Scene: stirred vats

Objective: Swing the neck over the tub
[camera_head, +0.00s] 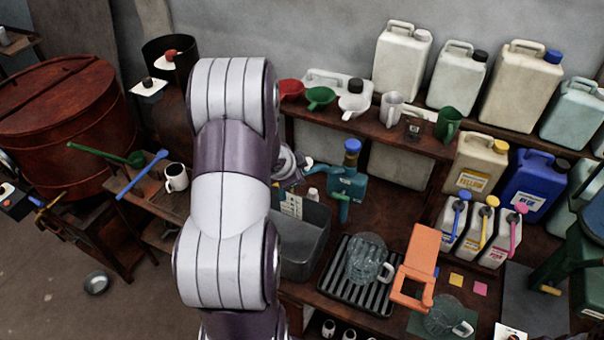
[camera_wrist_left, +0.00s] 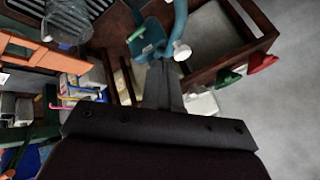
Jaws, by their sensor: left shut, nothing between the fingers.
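The teal tap (camera_head: 347,187), with a blue cap, stands on the bench right of the grey tub (camera_head: 306,240). Part of the tub is hidden behind my left arm. In the left wrist view the tap (camera_wrist_left: 150,40) is just beyond the fingertips, with a curved teal pipe and a white end. My left gripper (camera_head: 303,165) is shut and empty, close to the tap's left side; it also shows in the wrist view (camera_wrist_left: 163,80). Contact is unclear. My right gripper is out of view.
A glass jug (camera_head: 368,259) stands on a black slatted rack (camera_head: 333,285) in front of the tap. An orange piece (camera_head: 420,252) is to its right. A shelf behind holds funnels, cups and canisters (camera_head: 402,55). A white mug (camera_head: 176,177) is at left.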

